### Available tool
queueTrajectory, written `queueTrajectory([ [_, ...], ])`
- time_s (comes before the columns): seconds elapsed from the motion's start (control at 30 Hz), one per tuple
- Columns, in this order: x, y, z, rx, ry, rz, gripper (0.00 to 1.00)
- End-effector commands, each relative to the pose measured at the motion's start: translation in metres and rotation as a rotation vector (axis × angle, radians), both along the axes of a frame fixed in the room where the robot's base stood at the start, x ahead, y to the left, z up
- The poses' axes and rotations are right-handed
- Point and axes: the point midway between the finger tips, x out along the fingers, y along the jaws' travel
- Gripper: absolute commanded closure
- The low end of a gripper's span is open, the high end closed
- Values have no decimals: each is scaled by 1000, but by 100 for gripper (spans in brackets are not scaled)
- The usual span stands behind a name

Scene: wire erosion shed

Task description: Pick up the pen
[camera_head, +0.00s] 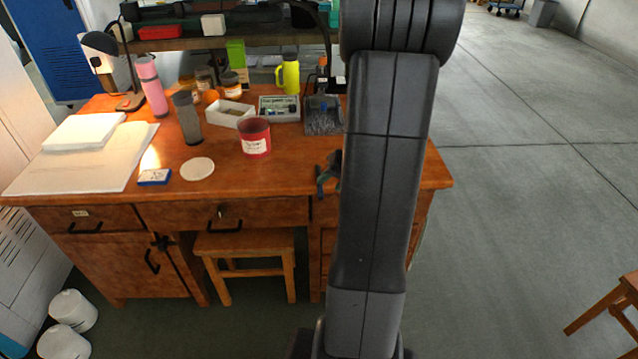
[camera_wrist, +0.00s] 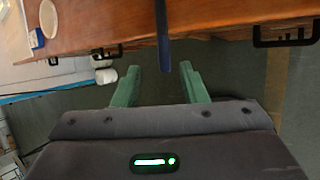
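A dark blue stick, which looks like the pen (camera_wrist: 162,30), shows in the wrist view. It runs down from the top edge across the wooden desk edge. Its lower end lies between the tips of my gripper (camera_wrist: 160,68). The two green fingers are apart, with visible gaps on both sides of the pen. In the head view my gripper (camera_head: 328,172) is partly hidden behind my arm near the desk's front edge. The small dark blue and green shapes there are too small to tell pen from fingers.
The desk (camera_head: 110,190) holds a red can (camera_head: 255,140), a white disc (camera_head: 197,169), a blue-and-white box (camera_head: 154,177), bottles and trays. A wooden stool (camera_head: 245,247) stands beneath. Drawer handles (camera_wrist: 285,36) project from the front.

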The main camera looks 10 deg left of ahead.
Motion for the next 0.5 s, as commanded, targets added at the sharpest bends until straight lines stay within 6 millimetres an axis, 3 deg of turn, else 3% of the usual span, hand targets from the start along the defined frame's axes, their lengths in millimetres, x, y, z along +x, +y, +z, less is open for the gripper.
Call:
queueTrajectory([
  [0.23,10,16,-34,-1,2,2,61],
  [0.5,12,21,-39,0,1,0,61],
])
